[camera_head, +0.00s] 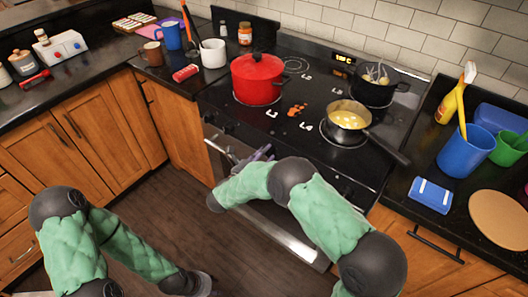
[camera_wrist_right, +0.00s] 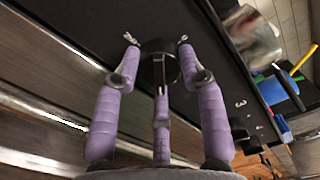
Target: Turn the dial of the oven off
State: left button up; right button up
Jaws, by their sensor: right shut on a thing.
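The oven (camera_head: 275,215) has a dark front panel with several black dials, such as one dial (camera_head: 227,128) at its left end. My right gripper (camera_head: 262,152) is at the middle of this panel, partly hidden by my right arm. In the right wrist view, its purple fingers (camera_wrist_right: 157,45) are closed around a dark round dial (camera_wrist_right: 158,47) on the panel. I cannot read the dial's setting. More dials (camera_wrist_right: 238,128) show farther right there. My left gripper (camera_head: 203,284) is low over the floor, cut by the bottom edge, and its fingers are not clear.
A red pot (camera_head: 257,80), a pan with yellow food (camera_head: 349,118) and a black pot (camera_head: 374,88) stand on the cooktop. The pan's handle points over the front right edge. The oven's handle bar (camera_head: 290,243) runs below the panel. Floor is free at left.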

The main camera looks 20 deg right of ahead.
jog(key=n+p, duration=0.1)
jog(key=n, duration=0.2)
jog(key=shift+s+d+f+n+p, duration=0.1)
jog(key=shift+s+f+n+p, duration=0.1)
jog(key=shift+n+p, duration=0.2)
jog(key=n+p, duration=0.1)
jog(key=n, duration=0.2)
jog(key=shift+n+p, duration=0.3)
jog(key=shift+p, duration=0.1)
jog(key=n+p, duration=0.2)
jog(key=n, duration=0.1)
jog(key=shift+r+n, duration=0.15)
jog(key=shift+n, duration=0.15)
jog(key=n+p, duration=0.2)
jog(key=n, duration=0.3)
jog(key=n+p, duration=0.2)
jog(key=n, duration=0.2)
jog(key=shift+w+r+n+p, duration=0.2)
jog(key=shift+n+p, duration=0.1)
jog(key=shift+n, duration=0.1)
jog(key=n+p, duration=0.1)
jog(key=n, duration=0.3)
jog(key=shift+w+n+p, duration=0.1)
jog(key=shift+n+p, duration=0.2)
jog(key=shift+n, duration=0.1)
jog(key=shift+w+r+n, duration=0.1)
jog(key=shift+n, duration=0.2)
